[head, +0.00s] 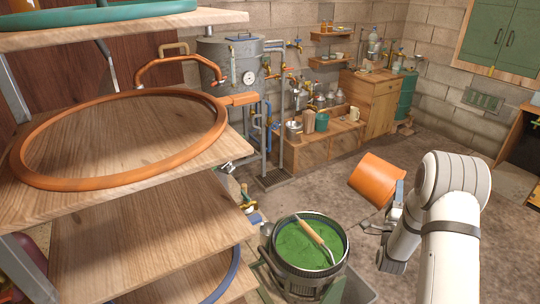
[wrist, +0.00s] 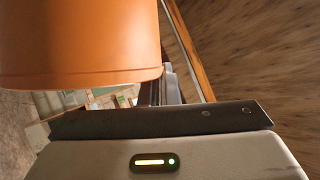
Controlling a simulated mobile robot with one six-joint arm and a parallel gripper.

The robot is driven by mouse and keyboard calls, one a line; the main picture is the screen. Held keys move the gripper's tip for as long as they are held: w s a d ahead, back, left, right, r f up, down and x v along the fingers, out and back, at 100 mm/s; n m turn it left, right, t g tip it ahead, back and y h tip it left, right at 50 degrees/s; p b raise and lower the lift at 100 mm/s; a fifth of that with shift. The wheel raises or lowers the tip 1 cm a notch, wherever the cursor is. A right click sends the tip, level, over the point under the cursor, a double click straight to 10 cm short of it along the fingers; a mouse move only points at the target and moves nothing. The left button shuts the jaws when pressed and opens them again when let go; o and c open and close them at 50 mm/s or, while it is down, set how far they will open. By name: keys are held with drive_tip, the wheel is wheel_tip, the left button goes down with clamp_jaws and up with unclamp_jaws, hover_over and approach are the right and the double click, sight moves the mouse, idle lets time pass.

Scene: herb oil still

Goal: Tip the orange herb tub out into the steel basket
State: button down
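The orange herb tub (head: 374,180) is in the air right of centre in the head view, clearly tilted. Its inside is turned away, so I cannot tell whether it holds herbs. My gripper (head: 397,203) is at its right side and appears shut on it; the fingertips are mostly hidden. In the wrist view the tub (wrist: 80,40) fills the upper left, close to the gripper. A round steel vessel (head: 292,276), which looks like the steel basket, stands below and left of the tub. It holds green matter (head: 296,241) with a wooden-handled tool (head: 312,233) lying in it.
A wooden shelf rack (head: 140,220) stands at left, with an orange ring (head: 110,184) on one shelf. A steel still (head: 228,65) and a low wooden bench (head: 325,146) with bottles stand behind. The floor (head: 480,240) right of my arm is clear.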

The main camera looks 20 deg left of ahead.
drive_tip(key=a+r+n+g+y+b, duration=0.1)
drive_tip(key=a+r+n+g+y, duration=0.25)
drive_tip(key=a+n+y, duration=0.65)
drive_tip(key=a+r+n+g+y+b, duration=0.15)
drive_tip(key=a+n+g+y, duration=0.3)
drive_tip(key=a, duration=0.85)
drive_tip(key=s+a+r+n+g+h+b, duration=0.2)
drive_tip(key=s+a+r+n+g, duration=0.3)
drive_tip(key=a+n, duration=0.7)
drive_tip(key=s+a+g+h, duration=0.1)
drive_tip(key=s+g, duration=0.1)
drive_tip(key=s, duration=0.2)
drive_tip(key=shift+s+a+r+g+h, duration=0.15)
drive_tip(key=shift+s+a+g+h, duration=0.15)
drive_tip(key=shift+h, duration=0.05)
